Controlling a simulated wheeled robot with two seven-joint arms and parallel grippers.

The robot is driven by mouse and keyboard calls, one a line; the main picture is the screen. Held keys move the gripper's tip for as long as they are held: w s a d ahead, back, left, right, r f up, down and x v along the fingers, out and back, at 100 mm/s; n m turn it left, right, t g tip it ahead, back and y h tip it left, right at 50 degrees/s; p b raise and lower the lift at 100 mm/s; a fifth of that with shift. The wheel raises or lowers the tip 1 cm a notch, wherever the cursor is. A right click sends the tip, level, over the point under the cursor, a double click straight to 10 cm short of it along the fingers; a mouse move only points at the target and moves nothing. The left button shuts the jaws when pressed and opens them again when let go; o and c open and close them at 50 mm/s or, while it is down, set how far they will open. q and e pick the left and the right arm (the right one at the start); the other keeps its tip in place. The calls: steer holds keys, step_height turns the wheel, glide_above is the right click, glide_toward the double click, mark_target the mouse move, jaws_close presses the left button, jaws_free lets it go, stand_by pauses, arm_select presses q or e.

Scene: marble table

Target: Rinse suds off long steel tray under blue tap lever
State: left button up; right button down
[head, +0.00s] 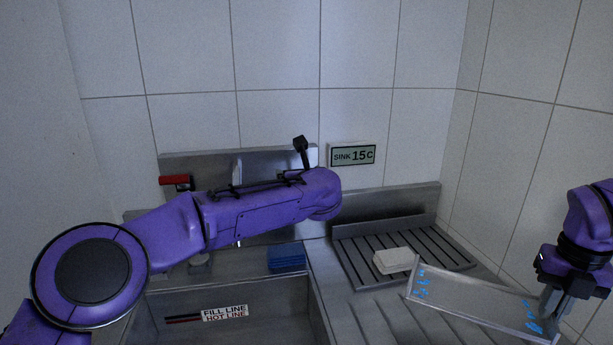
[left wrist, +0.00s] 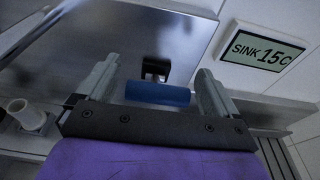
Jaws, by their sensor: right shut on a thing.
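The long steel tray (head: 475,298) is at the lower right of the head view, tilted over the ribbed drainboard, with blue suds marks near both ends. My right gripper (head: 548,308) is shut on its right end. My left arm reaches across the sink, and its gripper is hidden behind the arm in the head view. In the left wrist view my left gripper (left wrist: 158,88) is open, its fingers wide apart. The blue tap lever (left wrist: 157,94) appears between the fingers, with no visible contact. It cannot be made out in the head view.
A red lever (head: 174,180) is on the back panel at left. The steel sink (head: 235,328) has a fill line label. A blue block (head: 286,257) is at its back edge. A white block (head: 394,261) sits on the slatted rack (head: 362,271). A "SINK 15C" sign (head: 352,155) hangs behind.

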arm_select(q)
steer(key=shift+s+d, duration=0.1)
steer(key=shift+s, duration=0.15)
arm_select(e)
steer(key=shift+f, duration=0.15)
arm_select(q)
steer(key=b+v, duration=0.3)
steer(key=v, duration=0.8)
steer(key=shift+s+r+b, duration=0.15)
steer(key=shift+s+b, duration=0.05)
steer(key=shift+b, duration=0.15)
arm_select(e)
step_height(320, 180, down, 3)
steer(key=shift+f, duration=0.15)
